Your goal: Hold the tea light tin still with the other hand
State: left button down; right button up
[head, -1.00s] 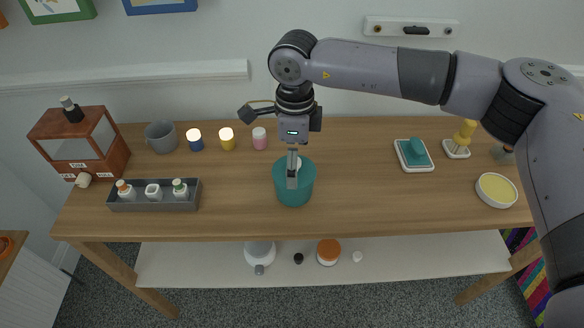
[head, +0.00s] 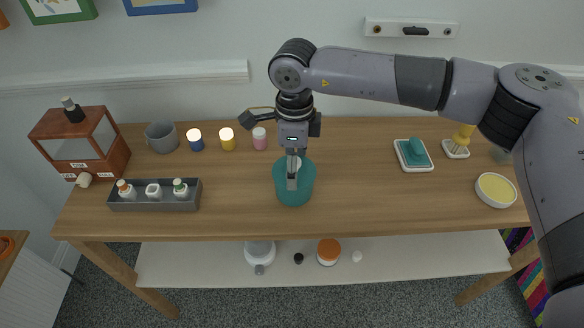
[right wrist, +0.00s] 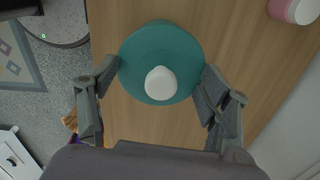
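The teal round tin (head: 304,188) stands upright on the wooden table, near its middle. It has a white rounded knob on top, clear in the right wrist view (right wrist: 160,83). I take it as the tea light tin. My right gripper (head: 292,187) points down at it from above. In the right wrist view its two fingers (right wrist: 160,75) are spread, one on each side of the tin (right wrist: 160,45). The fingertips are close to the tin's edges; I cannot tell whether they touch it. My left gripper is not in view.
A pink candle (head: 260,141), yellow candle (head: 227,142) and blue candle (head: 195,144) stand behind left, beside a grey mug (head: 161,137). A grey tray (head: 154,206) with small bottles lies left. A white-and-teal dish (head: 414,166) and yellow bowl (head: 496,190) stand right. Table around the tin is clear.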

jog(key=shift+s+d+f, duration=0.1)
jog(key=shift+s+f, duration=0.05)
jog(key=shift+f, duration=0.1)
jog(key=shift+c, duration=1.3)
jog(key=shift+f, duration=0.1)
jog(key=shift+c, duration=0.2)
jog(key=o, duration=0.9)
jog(key=shift+w, duration=0.2)
jog(key=shift+o, duration=0.2)
notch_tip(320, 180, up, 12)
